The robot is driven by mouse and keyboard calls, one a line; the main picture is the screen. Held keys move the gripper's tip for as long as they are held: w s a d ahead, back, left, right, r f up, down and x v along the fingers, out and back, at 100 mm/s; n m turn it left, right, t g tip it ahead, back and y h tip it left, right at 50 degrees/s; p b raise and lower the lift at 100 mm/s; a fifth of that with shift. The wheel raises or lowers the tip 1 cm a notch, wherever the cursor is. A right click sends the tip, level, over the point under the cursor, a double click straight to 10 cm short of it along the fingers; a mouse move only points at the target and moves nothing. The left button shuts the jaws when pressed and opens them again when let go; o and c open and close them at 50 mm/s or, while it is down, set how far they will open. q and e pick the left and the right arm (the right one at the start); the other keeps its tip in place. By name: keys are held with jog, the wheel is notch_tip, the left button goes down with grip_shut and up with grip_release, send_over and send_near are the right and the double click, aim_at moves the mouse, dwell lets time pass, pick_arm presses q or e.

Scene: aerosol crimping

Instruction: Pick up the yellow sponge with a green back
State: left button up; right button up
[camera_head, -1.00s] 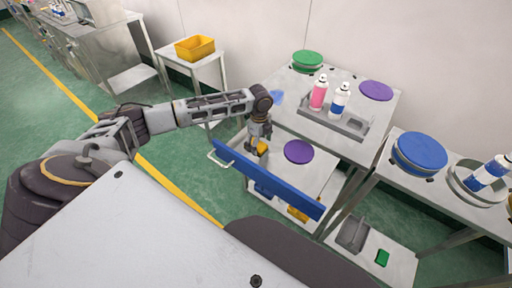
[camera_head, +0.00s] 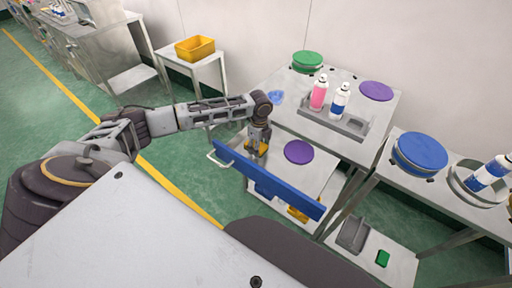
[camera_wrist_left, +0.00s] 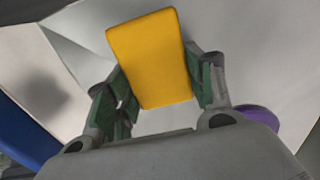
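The yellow sponge (camera_wrist_left: 155,60) is between the fingers of my left gripper (camera_wrist_left: 158,85) in the left wrist view. The fingers lean inward and their green pads lie against its two sides, with no clear gap. The sponge's green back is hidden. In the head view my left gripper (camera_head: 257,147) points down behind the blue drawer front (camera_head: 265,180), around the small yellow sponge (camera_head: 263,148). I cannot tell whether the sponge touches the surface below. My right gripper is not in view.
A purple disc (camera_head: 299,152) lies right of my left gripper. A pink can (camera_head: 319,93) and a blue-white can (camera_head: 339,101) stand in a grey tray (camera_head: 352,130) on the table behind. A yellow bin (camera_head: 195,48) stands at the back left.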

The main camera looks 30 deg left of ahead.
pick_arm(q)
jog(key=shift+c, duration=0.3)
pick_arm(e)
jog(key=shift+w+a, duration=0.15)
pick_arm(q)
jog(key=shift+r, duration=0.6)
notch_tip(320, 180, up, 8)
jog(key=shift+f+p, duration=0.15)
jog(key=shift+p, duration=0.3)
jog(key=shift+r, duration=0.55)
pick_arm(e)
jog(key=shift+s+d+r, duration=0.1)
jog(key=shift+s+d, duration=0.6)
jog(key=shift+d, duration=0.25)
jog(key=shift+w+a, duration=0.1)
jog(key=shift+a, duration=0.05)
